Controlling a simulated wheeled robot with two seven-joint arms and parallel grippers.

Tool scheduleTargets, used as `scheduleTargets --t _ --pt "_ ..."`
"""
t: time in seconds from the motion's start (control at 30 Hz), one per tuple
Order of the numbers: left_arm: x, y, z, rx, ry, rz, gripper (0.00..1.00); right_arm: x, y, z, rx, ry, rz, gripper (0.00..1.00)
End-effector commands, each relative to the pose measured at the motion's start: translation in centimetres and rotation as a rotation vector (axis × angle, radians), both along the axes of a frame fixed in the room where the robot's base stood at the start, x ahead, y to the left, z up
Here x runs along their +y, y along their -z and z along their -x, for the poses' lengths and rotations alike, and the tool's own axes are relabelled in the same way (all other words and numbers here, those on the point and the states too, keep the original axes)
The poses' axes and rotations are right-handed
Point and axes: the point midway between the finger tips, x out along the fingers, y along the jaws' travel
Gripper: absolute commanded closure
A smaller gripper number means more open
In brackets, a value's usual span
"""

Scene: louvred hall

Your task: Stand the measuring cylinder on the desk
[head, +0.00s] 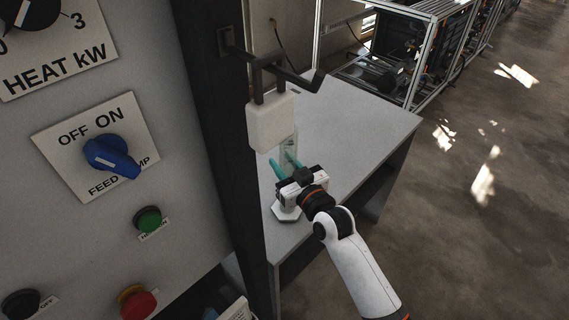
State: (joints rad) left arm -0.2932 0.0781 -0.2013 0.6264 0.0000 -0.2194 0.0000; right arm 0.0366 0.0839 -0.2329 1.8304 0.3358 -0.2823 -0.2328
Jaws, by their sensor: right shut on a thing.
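The measuring cylinder (289,150) is clear and slightly greenish, with a pale hexagonal foot (286,212). It looks about upright over the near left part of the grey desk (354,125). My right gripper (286,163) reaches in from the lower right, its teal fingers shut on the cylinder. The gripper body covers the lower part of the tube, and a white block hides part of its top. I cannot tell whether the foot touches the desk top. My left gripper is not in view.
The white block (271,122) hangs from a dark bracket (285,72) in front of the cylinder's upper part. A control panel (85,210) with knobs and buttons fills the left, beside a dark post (222,130). The desk's right side is clear. A metal frame rack (400,50) stands behind.

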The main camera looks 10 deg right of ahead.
Motion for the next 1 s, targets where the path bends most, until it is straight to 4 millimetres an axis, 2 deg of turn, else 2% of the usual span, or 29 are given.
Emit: scheduleTargets --t 0.03,0.07,0.17,0.2,0.57,0.67,1.0 --pt "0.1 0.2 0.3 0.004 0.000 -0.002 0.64 0.0 0.2 0.0 0.000 0.000 0.001 1.00" --pt "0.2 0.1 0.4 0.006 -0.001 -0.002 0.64 0.0 0.2 0.0 0.000 0.000 0.000 0.64" --pt "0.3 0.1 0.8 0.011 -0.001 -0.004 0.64 0.0 0.2 0.0 0.000 0.000 0.000 0.48" --pt "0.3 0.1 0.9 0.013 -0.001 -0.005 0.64 0.0 0.2 0.0 0.001 0.000 0.000 0.46" --pt "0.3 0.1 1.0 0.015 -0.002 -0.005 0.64 -0.2 0.0 0.5 0.001 0.000 0.000 0.46" --pt "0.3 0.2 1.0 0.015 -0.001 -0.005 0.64 -0.7 0.1 1.9 0.003 0.000 0.002 0.46" --pt "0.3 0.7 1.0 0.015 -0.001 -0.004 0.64 -2.9 0.1 8.7 0.002 -0.001 0.002 0.46"
